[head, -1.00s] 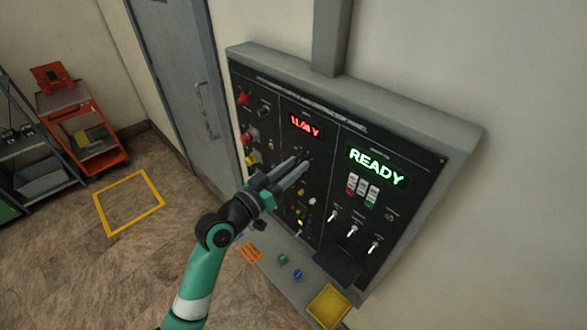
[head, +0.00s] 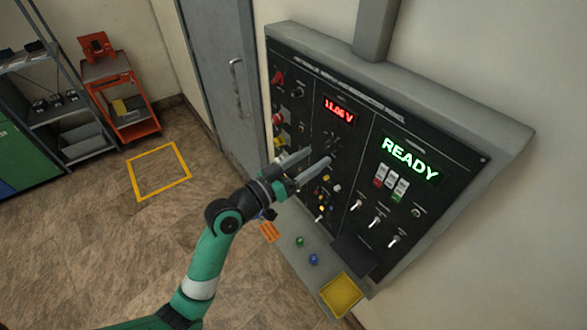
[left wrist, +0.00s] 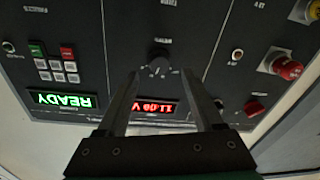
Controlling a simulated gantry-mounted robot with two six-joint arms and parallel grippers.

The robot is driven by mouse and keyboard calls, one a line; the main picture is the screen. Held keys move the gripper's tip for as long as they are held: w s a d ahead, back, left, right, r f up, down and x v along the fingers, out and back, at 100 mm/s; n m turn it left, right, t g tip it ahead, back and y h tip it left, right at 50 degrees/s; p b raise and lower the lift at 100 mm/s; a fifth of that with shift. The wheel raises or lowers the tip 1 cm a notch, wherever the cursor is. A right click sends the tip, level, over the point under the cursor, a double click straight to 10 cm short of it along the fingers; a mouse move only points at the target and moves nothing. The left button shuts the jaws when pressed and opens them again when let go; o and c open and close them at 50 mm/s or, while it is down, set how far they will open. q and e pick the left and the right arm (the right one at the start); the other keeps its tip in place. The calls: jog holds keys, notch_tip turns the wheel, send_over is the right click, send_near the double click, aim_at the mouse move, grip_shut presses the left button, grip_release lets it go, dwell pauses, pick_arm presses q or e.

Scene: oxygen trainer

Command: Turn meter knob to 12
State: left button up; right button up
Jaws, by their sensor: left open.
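The dark meter knob (left wrist: 160,67) lies between and just beyond my fingertips in the left wrist view, where the panel appears upside down. In the head view it is hard to make out on the black panel. The red meter display (head: 338,110) is lit and reads about 11 V; its last digits are hard to read. It also shows in the left wrist view (left wrist: 155,107). My left gripper (head: 318,157) is open and empty in front of the panel, below the display. Whether a finger touches the knob cannot be told. My right gripper is not in view.
A green READY display (head: 409,158), switches and toggles fill the panel's right side. Red and yellow buttons sit at its left. A shelf below holds a yellow tray (head: 341,294). An orange cart (head: 118,95) and a yellow floor square (head: 159,172) are at left.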

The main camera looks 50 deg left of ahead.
pick_arm(q)
jog(key=s, duration=0.7)
jog(key=shift+s+d+f, duration=0.15)
jog(key=shift+s+f, duration=0.1)
jog(key=shift+s, duration=0.15)
jog(key=w+d+r+m+t+h, duration=0.1)
jog(key=d+r+m+h, duration=0.2)
jog(key=d+r, duration=0.35)
jog(key=w+d+r+m+t+h, duration=0.15)
jog(key=d+r, duration=0.25)
jog(key=r, duration=0.6)
jog(key=d+r+m+t+h, duration=0.2)
jog(key=d+r+m+h, duration=0.1)
jog(key=d+r, duration=0.4)
jog(key=s+a+r+n+t+y+p, duration=0.1)
jog(key=s+r+t+y+p, duration=0.1)
jog(key=r+p, duration=0.8)
jog(key=s+a+r+n+t+y+p, duration=0.1)
jog(key=r+p, duration=0.8)
jog(key=r, duration=1.4)
jog(key=shift+s+a+r+n+t+y+p, duration=0.3)
jog(key=shift+s+n+t+y, duration=0.4)
jog(key=shift+s+y, duration=0.3)
